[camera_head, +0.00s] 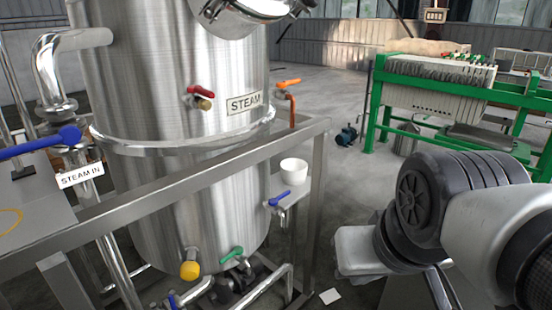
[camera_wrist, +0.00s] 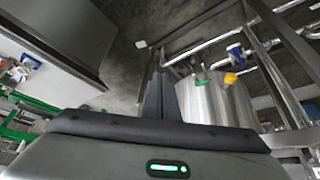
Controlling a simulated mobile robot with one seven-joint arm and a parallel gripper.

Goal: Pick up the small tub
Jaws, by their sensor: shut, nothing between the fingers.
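The small tub (camera_head: 294,171) is a white, round, slightly tapered tub in the head view. It stands upright on a small metal ledge (camera_head: 291,196) beside the steel tank, close to a frame post. I cannot make out the tub in the wrist view. My gripper (camera_wrist: 160,95) shows in the wrist view with its dark fingers together and nothing held. In the head view my arm is at the right, well apart from the tub, and the fingers are not clearly seen there.
The large steel tank (camera_head: 180,110) stands behind a metal frame rail (camera_head: 200,185). A blue-handled valve (camera_head: 279,198) sits just below and left of the tub, and an orange-handled valve (camera_head: 288,84) is above it. A green filter press (camera_head: 450,90) stands at the back right. Open floor lies between.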

